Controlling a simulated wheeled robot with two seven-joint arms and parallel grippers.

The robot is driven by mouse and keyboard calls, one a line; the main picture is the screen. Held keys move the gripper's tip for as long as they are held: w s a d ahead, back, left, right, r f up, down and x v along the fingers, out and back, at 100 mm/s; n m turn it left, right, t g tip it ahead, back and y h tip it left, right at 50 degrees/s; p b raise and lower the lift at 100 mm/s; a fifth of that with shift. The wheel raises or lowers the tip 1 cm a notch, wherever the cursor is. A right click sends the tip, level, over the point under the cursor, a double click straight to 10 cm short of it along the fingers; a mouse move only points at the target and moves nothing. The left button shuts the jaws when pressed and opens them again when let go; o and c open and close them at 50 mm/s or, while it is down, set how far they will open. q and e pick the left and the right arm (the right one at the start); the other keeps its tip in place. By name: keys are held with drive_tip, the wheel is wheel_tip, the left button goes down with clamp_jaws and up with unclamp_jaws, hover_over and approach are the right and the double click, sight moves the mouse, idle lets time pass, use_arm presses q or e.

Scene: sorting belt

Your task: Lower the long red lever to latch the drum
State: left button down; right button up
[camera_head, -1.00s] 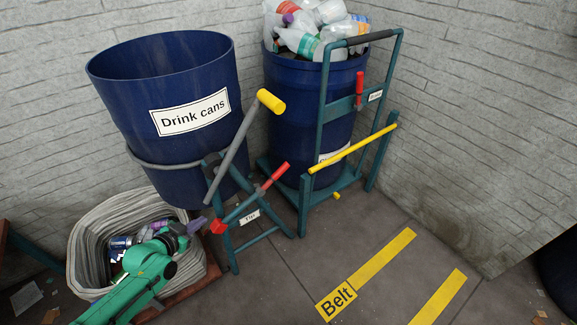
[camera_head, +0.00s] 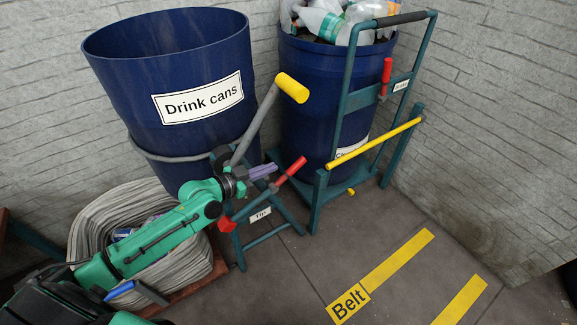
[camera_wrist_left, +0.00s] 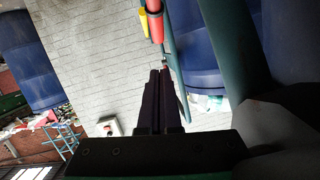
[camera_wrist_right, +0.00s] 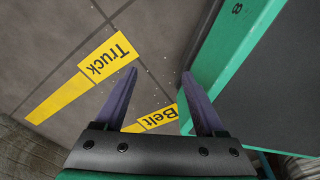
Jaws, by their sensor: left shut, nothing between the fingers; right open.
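The blue drum (camera_head: 190,60) labelled "Drink cans" stands tilted in its teal frame (camera_head: 262,235) at left. A long red lever (camera_head: 290,171) with a grey shaft slants up to the right in front of it. A red block (camera_head: 227,224) sits at the frame's lower left. My left gripper (camera_head: 263,171) is shut and empty, just left of the lever's red grip. In the left wrist view the closed fingertips (camera_wrist_left: 160,73) point toward a red bar (camera_wrist_left: 155,22); I cannot tell whether they touch it. My right gripper (camera_wrist_right: 158,74) is open and empty above the floor.
A yellow-tipped handle (camera_head: 292,88) rises from the drum frame. A second blue drum (camera_head: 318,110) with bottles stands behind a teal stand with a yellow bar (camera_head: 374,143) and short red handle (camera_head: 387,70). Right floor is clear.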

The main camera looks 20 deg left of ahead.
use_arm(q)
approach(298, 162)
wheel_tip(298, 162, up, 2)
drive_tip(key=w+d, duration=0.2)
drive_tip(key=w, duration=0.1)
drive_tip(key=f, duration=0.1)
drive_tip(key=w+f+b, duration=0.1)
drive_tip(key=f+b, duration=0.1)
drive_tip(key=shift+w+d+f, duration=0.15)
drive_tip(key=shift+w+d, duration=0.15)
drive_tip(key=shift+d, duration=0.1)
drive_tip(key=shift+w+f, duration=0.1)
use_arm(e)
drive_tip(key=w, duration=0.2)
drive_tip(key=w+a, duration=0.1)
drive_tip(key=shift+f, duration=0.4)
